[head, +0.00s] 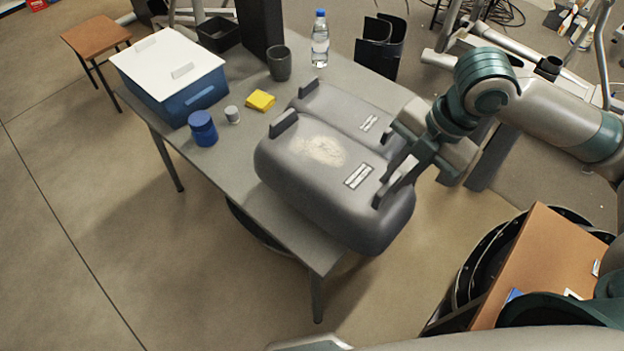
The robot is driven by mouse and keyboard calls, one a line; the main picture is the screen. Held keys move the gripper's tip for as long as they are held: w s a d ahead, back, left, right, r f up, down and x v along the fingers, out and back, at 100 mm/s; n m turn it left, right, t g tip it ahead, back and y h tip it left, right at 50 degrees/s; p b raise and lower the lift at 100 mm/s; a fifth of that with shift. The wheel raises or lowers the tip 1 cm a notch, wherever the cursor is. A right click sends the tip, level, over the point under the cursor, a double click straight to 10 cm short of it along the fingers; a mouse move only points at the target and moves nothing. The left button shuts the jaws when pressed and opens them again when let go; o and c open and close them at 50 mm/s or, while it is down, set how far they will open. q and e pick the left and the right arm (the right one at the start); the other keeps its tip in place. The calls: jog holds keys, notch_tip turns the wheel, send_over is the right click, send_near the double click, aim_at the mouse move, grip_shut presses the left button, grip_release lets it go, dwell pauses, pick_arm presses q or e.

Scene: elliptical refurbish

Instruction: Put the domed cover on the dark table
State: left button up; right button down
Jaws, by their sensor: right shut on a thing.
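A grey domed cover (290,185) with a pale worn patch, a label and a raised handle at each end is at the right end of the dark grey table (255,210). It reaches out past the table's near right edge. Whether it rests on the tabletop or hangs just above it I cannot tell. My right gripper (393,180) is shut on this cover at its right-end handle. A second similar grey cover (340,108) lies just behind it, partly hidden by the front one. My left gripper is not in view.
On the table are a blue box with white lid (170,65), a blue jar (203,128), a small grey jar (232,114), a yellow sponge (260,100), a dark mug (279,63) and a bottle (320,40). The table's near left strip is bare. A brown stool (95,36) stands behind left.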

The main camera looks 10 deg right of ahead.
aim_at(343, 167)
jog(key=w+a+f, duration=0.1)
jog(key=w+a, duration=0.1)
jog(key=w+a+f+p, duration=0.1)
jog(key=w+a+f, duration=0.1)
jog(key=shift+w+a+f, duration=0.1)
jog(key=shift+w, duration=0.15)
jog(key=w+a+f, duration=0.1)
jog(key=w+a+f+p, duration=0.1)
jog(key=w+a+f, duration=0.1)
jog(key=shift+w+a, duration=0.1)
jog(key=shift+w, duration=0.2)
jog(key=shift+w+a+f, duration=0.2)
jog(key=shift+w+f, duration=0.05)
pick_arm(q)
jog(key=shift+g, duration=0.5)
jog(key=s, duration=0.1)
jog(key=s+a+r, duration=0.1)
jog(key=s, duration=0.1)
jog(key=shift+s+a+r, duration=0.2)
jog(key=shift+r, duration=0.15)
pick_arm(e)
jog(key=shift+f, duration=0.1)
